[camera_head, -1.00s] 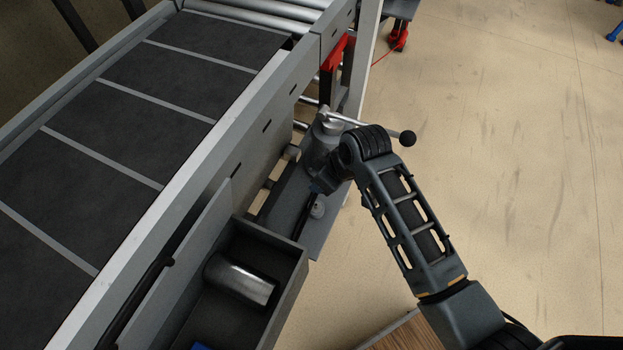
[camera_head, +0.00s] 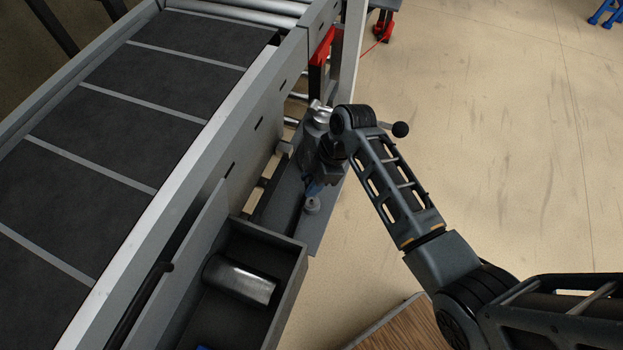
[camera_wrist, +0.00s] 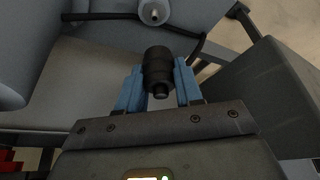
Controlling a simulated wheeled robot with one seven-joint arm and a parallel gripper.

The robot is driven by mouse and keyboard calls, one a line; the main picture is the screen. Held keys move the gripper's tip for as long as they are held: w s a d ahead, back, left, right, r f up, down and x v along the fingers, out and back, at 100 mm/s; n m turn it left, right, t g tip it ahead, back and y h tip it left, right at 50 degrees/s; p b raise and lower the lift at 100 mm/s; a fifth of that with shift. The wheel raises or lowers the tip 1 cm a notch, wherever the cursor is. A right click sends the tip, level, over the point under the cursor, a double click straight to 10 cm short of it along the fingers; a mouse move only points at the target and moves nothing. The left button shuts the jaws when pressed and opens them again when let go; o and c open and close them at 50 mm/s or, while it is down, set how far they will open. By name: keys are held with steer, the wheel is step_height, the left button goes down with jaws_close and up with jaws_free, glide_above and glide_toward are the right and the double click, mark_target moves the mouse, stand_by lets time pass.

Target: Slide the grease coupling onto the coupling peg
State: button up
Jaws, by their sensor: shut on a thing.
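The grease coupling, a short black stepped cylinder (camera_wrist: 158,68), sits between the two blue fingers of my gripper (camera_wrist: 157,84) in the wrist view. My gripper is shut on it. In the head view my gripper (camera_head: 314,188) is over the grey shelf beside the conveyor, and the coupling cannot be made out there. A pale round piece (camera_wrist: 151,12) ahead of the coupling in the wrist view may be the same post. The coupling is apart from it.
A grey pump body (camera_head: 316,128) with a black-knobbed lever (camera_head: 400,130) stands behind my wrist. An open dark bin (camera_head: 303,262) holding a metal cylinder (camera_head: 240,280) is at the lower left. The conveyor side (camera_head: 215,155) borders the shelf. Open floor lies right.

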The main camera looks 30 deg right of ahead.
steer(key=shift+r, duration=0.1)
steer(key=shift+f+b, duration=2.05)
steer(key=shift+f, duration=0.9)
steer(key=shift+f, duration=1.3)
steer(key=o, duration=1)
steer(key=v, duration=0.7)
steer(key=shift+d+r, duration=0.15)
steer(key=shift+r, duration=0.25)
steer(key=shift+f, duration=0.1)
